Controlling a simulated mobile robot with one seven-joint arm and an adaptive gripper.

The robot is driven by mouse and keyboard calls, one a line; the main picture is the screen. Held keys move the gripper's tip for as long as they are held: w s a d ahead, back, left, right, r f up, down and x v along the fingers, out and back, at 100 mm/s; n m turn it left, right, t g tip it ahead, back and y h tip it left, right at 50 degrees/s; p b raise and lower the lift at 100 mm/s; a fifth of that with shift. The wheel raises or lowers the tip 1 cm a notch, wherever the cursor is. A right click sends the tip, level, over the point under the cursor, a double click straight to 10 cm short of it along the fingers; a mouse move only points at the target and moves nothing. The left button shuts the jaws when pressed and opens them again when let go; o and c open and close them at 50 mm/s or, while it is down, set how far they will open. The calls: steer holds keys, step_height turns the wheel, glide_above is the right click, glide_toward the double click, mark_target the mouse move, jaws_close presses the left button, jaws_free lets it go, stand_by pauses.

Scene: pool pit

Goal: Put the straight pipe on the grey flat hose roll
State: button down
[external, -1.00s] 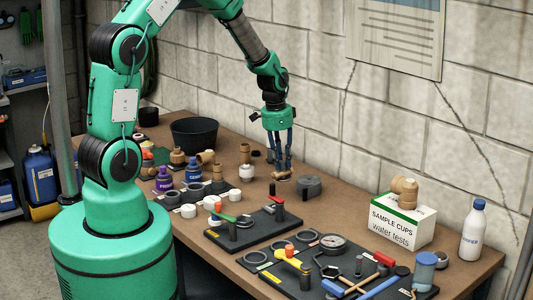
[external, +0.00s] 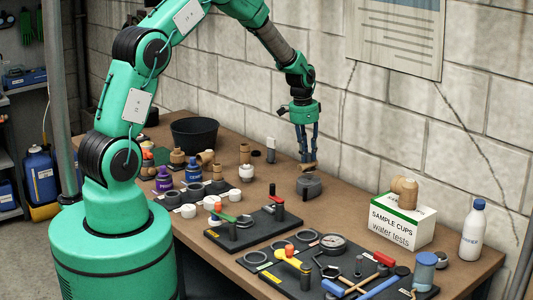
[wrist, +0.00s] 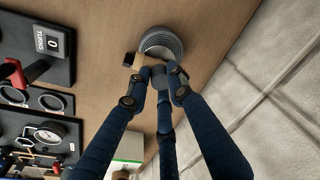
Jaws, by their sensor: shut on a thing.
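The straight pipe (external: 307,167) is a short tan tube lying roughly level in my gripper (external: 307,162). My gripper is shut on it. The grey flat hose roll (external: 311,187) stands on the bench directly below. The pipe is over the roll's top; whether they touch, I cannot tell. In the wrist view, the pipe's tan end (wrist: 138,61) sticks out left of my fingertips (wrist: 160,77), in front of the ridged grey roll (wrist: 164,39). The fingers hide the rest of the pipe.
A black tool board (external: 255,235) lies in front. The sample-cups box (external: 397,224) and a white bottle (external: 473,232) stand to the right. The block wall is behind; bare bench lies right of the roll.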

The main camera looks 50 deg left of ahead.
mark_target(307, 154)
stand_by(0.3)
steer(key=shift+f, duration=1.7)
steer(key=shift+f, duration=0.15)
steer(key=c, duration=1.5)
jaws_free()
steer(key=shift+c, duration=0.2)
step_height(307, 154, up, 12)
steer(key=s, duration=0.1)
steer(key=shift+s+a, duration=0.15)
steer(key=shift+s, duration=0.05)
